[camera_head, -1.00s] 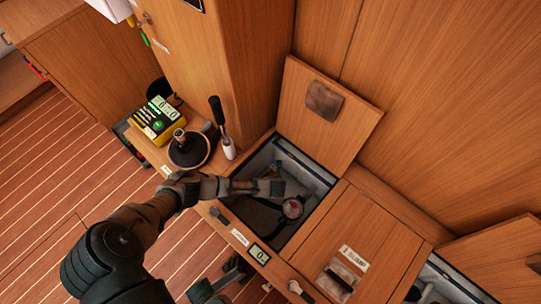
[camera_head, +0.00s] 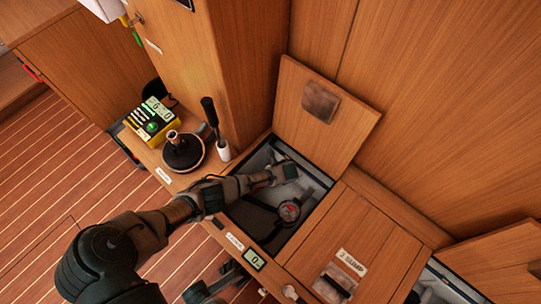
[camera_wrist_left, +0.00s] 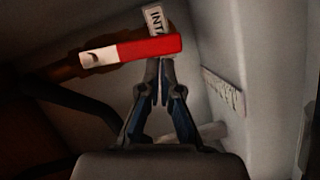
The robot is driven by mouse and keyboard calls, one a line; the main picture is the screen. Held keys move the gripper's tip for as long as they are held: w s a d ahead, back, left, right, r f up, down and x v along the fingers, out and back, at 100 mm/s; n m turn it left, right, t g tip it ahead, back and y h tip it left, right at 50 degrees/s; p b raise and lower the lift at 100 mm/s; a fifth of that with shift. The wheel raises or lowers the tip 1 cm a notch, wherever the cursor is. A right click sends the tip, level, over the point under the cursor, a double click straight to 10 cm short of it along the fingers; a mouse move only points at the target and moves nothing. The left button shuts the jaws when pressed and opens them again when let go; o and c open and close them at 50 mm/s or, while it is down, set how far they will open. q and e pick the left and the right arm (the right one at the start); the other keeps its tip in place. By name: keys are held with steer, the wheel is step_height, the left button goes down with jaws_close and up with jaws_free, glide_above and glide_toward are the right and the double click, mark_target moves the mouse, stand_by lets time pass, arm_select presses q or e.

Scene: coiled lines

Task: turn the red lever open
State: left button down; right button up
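The red lever (camera_wrist_left: 150,48) shows in the left wrist view as a red bar with a white left end, lying across the view. A tag reading "INT" (camera_wrist_left: 154,18) stands just behind it. My left gripper (camera_wrist_left: 160,66) has its fingertips close together, with a thin gap between them, right at the lever's lower edge. I cannot tell whether they touch it. In the head view my left gripper (camera_head: 286,171) reaches into the open locker (camera_head: 318,185). The lever cannot be made out there. My right gripper is not in view.
A closed lid labelled "SUMP" (camera_head: 365,240) lies to the right. A winch (camera_head: 183,150) and a yellow meter (camera_head: 154,121) stand left.

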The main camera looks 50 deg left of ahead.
arm_select(q)
steer(key=shift+w+a, duration=0.2)
steer(key=shift+a, duration=0.4)
steer(key=shift+a+r, duration=0.1)
steer(key=shift+a, duration=0.05)
steer(key=v, duration=1.1)
steer(key=shift+d+r, duration=0.3)
steer(key=shift+d, duration=0.05)
steer(key=shift+s, duration=0.1)
